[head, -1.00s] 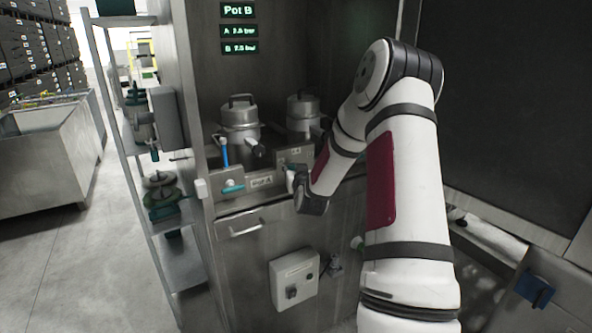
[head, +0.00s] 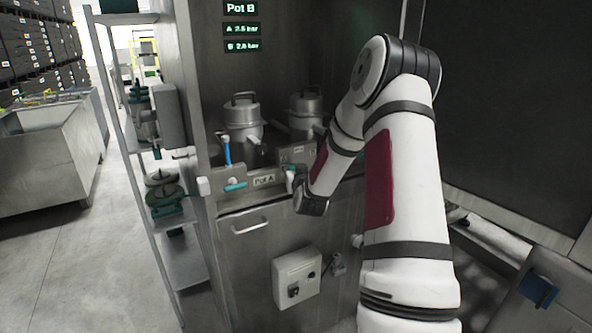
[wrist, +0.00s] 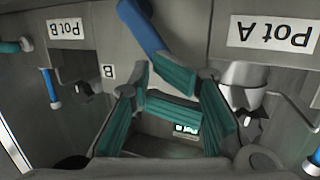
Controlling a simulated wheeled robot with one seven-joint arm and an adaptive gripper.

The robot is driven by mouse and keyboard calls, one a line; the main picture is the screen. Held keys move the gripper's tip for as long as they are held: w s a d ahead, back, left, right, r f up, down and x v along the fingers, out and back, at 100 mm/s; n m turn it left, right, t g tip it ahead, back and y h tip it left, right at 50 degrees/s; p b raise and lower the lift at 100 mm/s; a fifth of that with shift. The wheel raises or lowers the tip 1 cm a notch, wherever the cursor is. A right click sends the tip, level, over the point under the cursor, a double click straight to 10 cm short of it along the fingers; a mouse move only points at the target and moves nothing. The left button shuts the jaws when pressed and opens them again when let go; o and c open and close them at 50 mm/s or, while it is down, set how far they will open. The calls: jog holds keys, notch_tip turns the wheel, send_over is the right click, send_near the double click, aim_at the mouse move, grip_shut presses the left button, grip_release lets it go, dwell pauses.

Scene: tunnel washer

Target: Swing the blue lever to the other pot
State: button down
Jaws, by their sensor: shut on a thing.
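The blue lever (wrist: 146,28) shows at the top of the wrist view, slanting down to my gripper (wrist: 157,72). The teal fingers are shut on its end. In that upside-down view, the Pot A label (wrist: 270,33) is on the right and the Pot B label (wrist: 67,30) on the left. The lever's end lies between the two labels. In the head view my gripper is at the front panel just right of the Pot A label (head: 264,181), mostly hidden by my wrist. Two steel lidded pots, one on the left (head: 242,117) and one on the right (head: 305,110), stand behind it.
A green-lit display (head: 241,8) above the pots reads Pot B, with bar readings below. An upright blue handle (head: 227,151) and a teal handle (head: 235,186) are left of the label. A shelf rack (head: 185,262) stands at left. A grey control box (head: 297,277) is below.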

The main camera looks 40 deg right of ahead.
jog(key=shift+w+a+f, duration=0.15)
jog(key=shift+a+f, duration=0.15)
jog(key=shift+a, duration=0.15)
jog(key=shift+r, duration=0.1)
jog(key=shift+s+d+r, duration=0.2)
jog(key=shift+d+r, duration=0.4)
jog(key=p+v, duration=0.4)
jog(key=v, duration=0.6)
dwell(0.4)
dwell(0.4)
